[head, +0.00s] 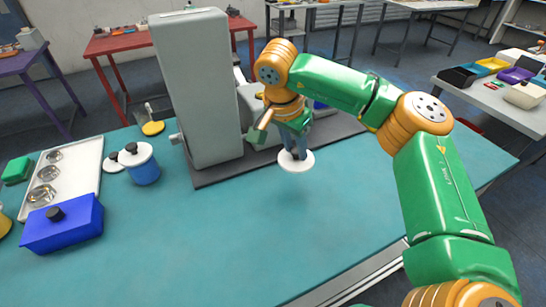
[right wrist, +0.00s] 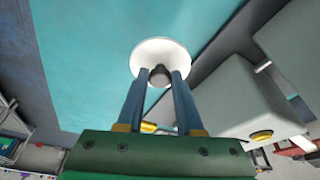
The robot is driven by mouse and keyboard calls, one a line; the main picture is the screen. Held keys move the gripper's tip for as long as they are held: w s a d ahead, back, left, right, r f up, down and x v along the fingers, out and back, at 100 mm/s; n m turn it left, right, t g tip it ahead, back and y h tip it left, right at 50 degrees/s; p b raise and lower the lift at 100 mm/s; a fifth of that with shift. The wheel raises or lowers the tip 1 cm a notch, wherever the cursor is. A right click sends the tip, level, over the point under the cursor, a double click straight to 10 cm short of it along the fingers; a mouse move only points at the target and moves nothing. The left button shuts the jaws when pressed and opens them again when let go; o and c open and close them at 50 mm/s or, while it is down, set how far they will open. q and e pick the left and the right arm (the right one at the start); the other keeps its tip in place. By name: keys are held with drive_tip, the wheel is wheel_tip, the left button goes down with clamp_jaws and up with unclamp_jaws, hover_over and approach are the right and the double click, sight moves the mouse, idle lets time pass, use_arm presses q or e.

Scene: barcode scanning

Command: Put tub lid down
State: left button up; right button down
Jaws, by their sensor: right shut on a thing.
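My right gripper (head: 296,152) is shut on the dark knob of a round white lid (head: 296,163). The lid hangs below the fingers over the teal table, in front of the grey machine. I cannot tell exactly how high it is. In the right wrist view the white lid (right wrist: 160,58) is beyond the fingertips, with its knob between the fingers (right wrist: 160,75). A blue tub (head: 143,173) with a white, black-knobbed top stands at the left of the table. Another white disc with a dark knob (head: 113,164) lies beside it. My left gripper is not in view.
A tall grey machine (head: 195,90) stands on a dark base at the back. At the left are a white tray (head: 90,160) with glass dishes, a blue box (head: 62,232) and a green box (head: 17,170). The teal table's front middle (head: 220,240) is clear.

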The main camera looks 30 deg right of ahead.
drive_tip(key=f, duration=0.4)
drive_tip(key=f+p, duration=0.1)
drive_tip(key=f, duration=0.3)
drive_tip(key=shift+s+a+f, duration=0.1)
drive_tip(key=shift+a, duration=0.1)
drive_tip(key=shift+f, duration=0.3)
drive_tip(key=c, duration=0.6)
unclamp_jaws()
drive_tip(key=shift+o, duration=0.2)
